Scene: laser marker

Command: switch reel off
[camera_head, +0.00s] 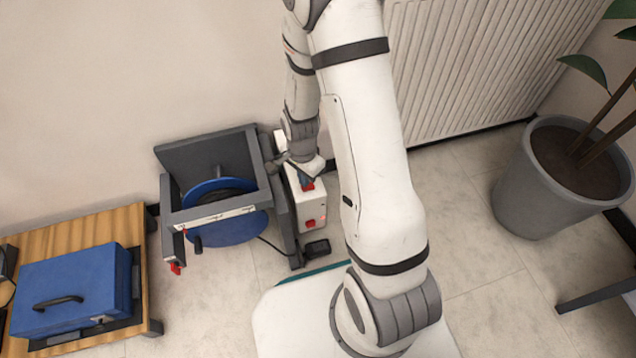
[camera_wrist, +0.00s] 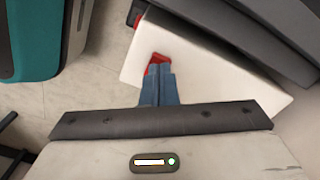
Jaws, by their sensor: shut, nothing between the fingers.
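The reel (camera_head: 222,212) is a blue drum in a dark grey frame, left of my arm in the head view. A white box (camera_head: 312,212) stands at the right side of the frame. It has a red switch (camera_head: 307,186) on top and another red part (camera_head: 310,223) on its front face. My gripper (camera_head: 304,178) is shut and empty, with its blue-grey fingers at the top red switch. In the wrist view the fingertips (camera_wrist: 157,72) overlap the red switch (camera_wrist: 156,60) on the white box (camera_wrist: 195,65). I cannot tell whether they touch it.
A wooden pallet (camera_head: 120,222) with a blue case (camera_head: 75,288) is at the lower left. A potted plant (camera_head: 515,190) stands at the right, and a ribbed radiator (camera_head: 470,65) is on the wall. Floor is clear between my base and the plant.

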